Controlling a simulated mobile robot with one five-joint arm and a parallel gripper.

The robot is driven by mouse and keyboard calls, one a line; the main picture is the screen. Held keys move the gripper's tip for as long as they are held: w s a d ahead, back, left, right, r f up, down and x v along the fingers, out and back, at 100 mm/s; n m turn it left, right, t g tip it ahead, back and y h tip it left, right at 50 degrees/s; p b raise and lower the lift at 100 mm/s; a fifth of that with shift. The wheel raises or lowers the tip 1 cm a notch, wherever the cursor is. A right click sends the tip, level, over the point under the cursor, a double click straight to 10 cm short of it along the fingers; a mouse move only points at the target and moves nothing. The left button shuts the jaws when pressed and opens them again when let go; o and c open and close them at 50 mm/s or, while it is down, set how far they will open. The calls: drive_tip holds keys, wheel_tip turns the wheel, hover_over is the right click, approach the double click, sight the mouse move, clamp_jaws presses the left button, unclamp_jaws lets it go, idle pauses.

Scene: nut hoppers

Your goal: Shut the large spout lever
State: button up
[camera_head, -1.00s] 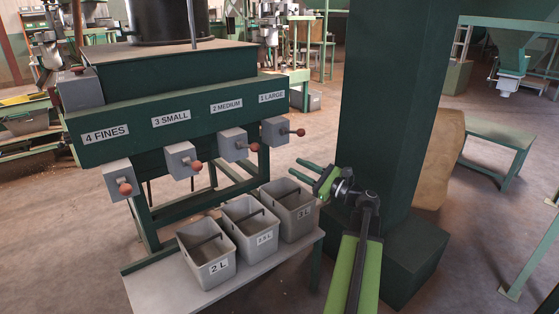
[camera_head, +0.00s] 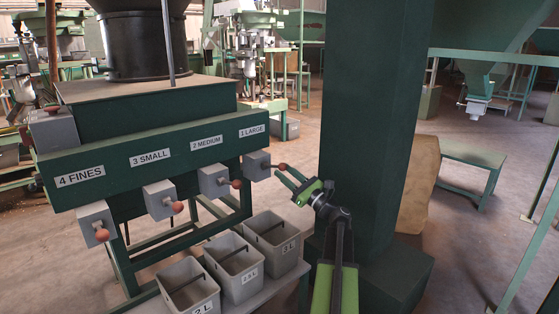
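The large spout is the grey box (camera_head: 257,165) under the "1 LARGE" label (camera_head: 252,130), at the right end of the green hopper beam. Its lever sticks out to the right and ends in a red-brown knob (camera_head: 283,166). My green gripper (camera_head: 281,172) is just right of this box, its two fingers apart and pointing left. The fingertips are at the knob and overlap it in the picture. I cannot tell whether they touch it or whether the knob lies between them. The spout opening under the box is hidden.
The medium (camera_head: 214,180), small (camera_head: 161,199) and fines (camera_head: 96,222) spouts, each with a knobbed lever, line the beam to the left. Grey bins (camera_head: 240,288) stand below on a bench. A thick dark green column (camera_head: 368,120) rises close behind my arm.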

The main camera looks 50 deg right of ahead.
sight(278, 167)
drive_tip(key=shift+p+x, duration=0.4)
drive_tip(key=shift+x, duration=1.6)
drive_tip(key=shift+c, duration=0.2)
clamp_jaws()
